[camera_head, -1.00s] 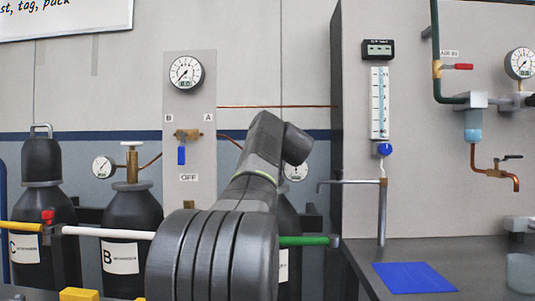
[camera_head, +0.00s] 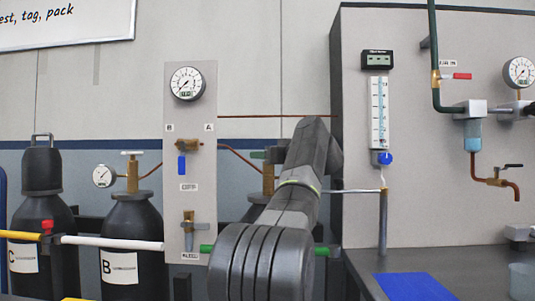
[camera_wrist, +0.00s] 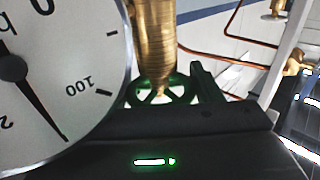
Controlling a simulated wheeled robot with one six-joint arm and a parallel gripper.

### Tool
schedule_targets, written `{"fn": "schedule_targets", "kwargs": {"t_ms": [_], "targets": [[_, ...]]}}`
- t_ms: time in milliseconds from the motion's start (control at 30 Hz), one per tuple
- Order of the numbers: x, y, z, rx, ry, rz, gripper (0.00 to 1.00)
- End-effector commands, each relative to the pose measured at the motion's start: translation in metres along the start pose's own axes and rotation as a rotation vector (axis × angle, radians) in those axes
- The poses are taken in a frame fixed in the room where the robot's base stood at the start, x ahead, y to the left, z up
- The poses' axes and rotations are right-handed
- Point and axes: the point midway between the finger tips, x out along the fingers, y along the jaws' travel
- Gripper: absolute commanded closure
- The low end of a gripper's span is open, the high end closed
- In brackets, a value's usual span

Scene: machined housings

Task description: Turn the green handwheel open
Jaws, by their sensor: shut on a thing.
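The green handwheel (camera_wrist: 163,94) sits on a brass valve stem (camera_wrist: 156,45) in the wrist view. My gripper (camera_wrist: 166,92) is shut on the handwheel, with a dark finger showing at its right side. The left finger is mostly hidden behind a large gauge. In the head view the green handwheel (camera_head: 258,154) shows as a small edge above a brass valve (camera_head: 268,180), left of my arm. My arm hides most of the gripper there.
A large gauge (camera_wrist: 50,70) is close at the left of the wrist view. In the head view, cylinder B (camera_head: 130,235) and cylinder C (camera_head: 42,235) stand at left behind a rail (camera_head: 110,241). A bench with a blue mat (camera_head: 415,286) is at right.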

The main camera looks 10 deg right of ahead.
Motion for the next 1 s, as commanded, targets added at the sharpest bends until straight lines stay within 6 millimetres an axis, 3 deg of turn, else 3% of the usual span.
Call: {"fn": "schedule_targets", "kwargs": {"t_ms": [600, 633, 733, 1000], "targets": [[-0.0013, -0.0002, -0.0011, -0.004, 0.003, -0.045, 0.64], [-0.0013, -0.0002, -0.0012, -0.004, 0.003, -0.045, 0.39], [-0.0013, -0.0003, -0.0013, -0.004, 0.003, -0.045, 0.20], [-0.0012, -0.0005, -0.0013, -0.003, 0.003, -0.045, 0.19]]}}
